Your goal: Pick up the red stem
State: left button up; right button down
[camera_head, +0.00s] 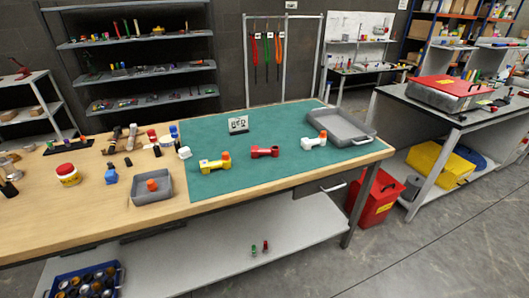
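The red stem (265,152), a short red bicycle-stem shape with a dark opening in its side, lies on the green mat (250,180) in the head view. A yellow stem (211,167) with an orange piece at its end lies to its left. A white stem (312,143) with an orange-red piece at its end lies to its right. Neither of my grippers shows in the head view.
A large grey tray (366,134) sits at the mat's right. Mat in front of the stems is clear.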

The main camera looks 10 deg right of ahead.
aim_at(273, 151)
jog(key=i+j+z, duration=0.1)
jog(key=i+z, duration=0.15)
jog(key=z, duration=0.2)
jog(key=i+j+z, duration=0.2)
jog(key=z, duration=0.25)
jog(key=i+j+z, duration=0.25)
jog(key=z, duration=0.2)
